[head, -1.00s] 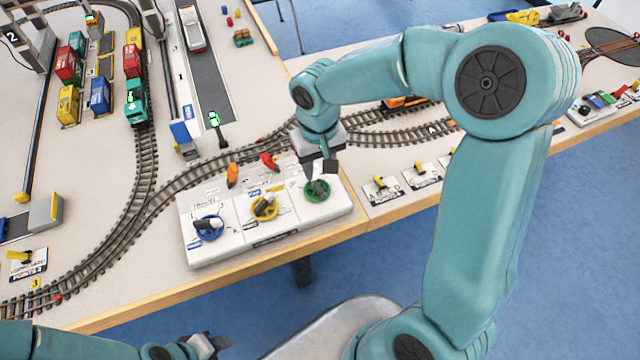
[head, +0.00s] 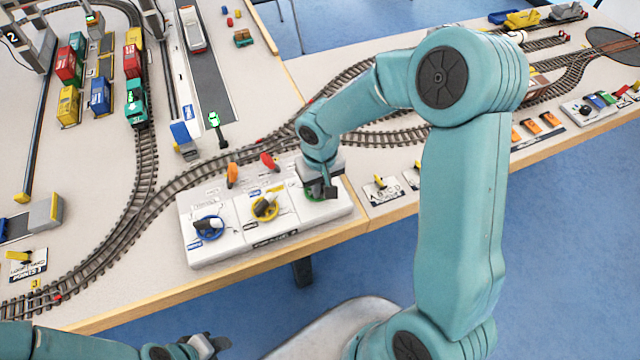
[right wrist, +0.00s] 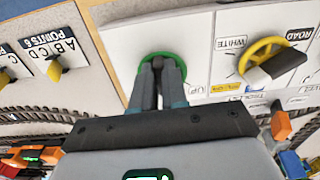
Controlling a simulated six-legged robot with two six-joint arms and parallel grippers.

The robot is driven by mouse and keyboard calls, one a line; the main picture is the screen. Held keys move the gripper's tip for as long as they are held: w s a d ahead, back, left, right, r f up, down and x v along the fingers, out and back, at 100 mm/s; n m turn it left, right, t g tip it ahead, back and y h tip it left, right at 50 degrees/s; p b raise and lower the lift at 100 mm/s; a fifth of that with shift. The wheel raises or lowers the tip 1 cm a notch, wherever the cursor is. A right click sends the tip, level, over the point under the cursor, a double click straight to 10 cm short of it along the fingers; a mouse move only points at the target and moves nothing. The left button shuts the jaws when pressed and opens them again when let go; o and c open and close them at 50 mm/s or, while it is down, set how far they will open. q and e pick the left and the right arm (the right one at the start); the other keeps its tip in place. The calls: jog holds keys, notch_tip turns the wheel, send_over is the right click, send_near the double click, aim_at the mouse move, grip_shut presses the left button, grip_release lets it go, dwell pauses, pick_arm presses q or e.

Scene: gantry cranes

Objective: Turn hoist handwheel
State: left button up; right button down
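A white control panel (head: 222,252) at the table's front edge carries three handwheels: blue (head: 208,228), yellow (head: 265,207) and green. In the right wrist view the green handwheel (right wrist: 178,62) has an "UP" label beside it. My right gripper (head: 327,192) is down at the green wheel and hides most of it in the head view. In the right wrist view its fingers (right wrist: 160,75) are close together on either side of the wheel's dark knob, seemingly gripping it. My left gripper (head: 210,345) is low at the bottom edge, away from the panel; its fingers are unclear.
The yellow handwheel with a dark handle (right wrist: 265,62) is close beside my right gripper. Orange (head: 232,174) and red (head: 269,161) levers stand behind the panel. Track (head: 185,185) curves behind it. Points plates (head: 381,190) lie to the right.

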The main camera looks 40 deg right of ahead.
jog(key=shift+n, duration=0.3)
jog(key=n, duration=0.4)
jog(key=shift+d+b, duration=0.35)
jog(key=n, duration=0.5)
jog(key=shift+w+d, duration=0.2)
jog(key=shift+d, duration=0.1)
jog(key=c, duration=1.2)
grip_release()
jog(key=shift+o, duration=0.2)
notch_tip(320, 180, up, 16)
jog(key=p, duration=0.1)
jog(key=shift+r, duration=0.25)
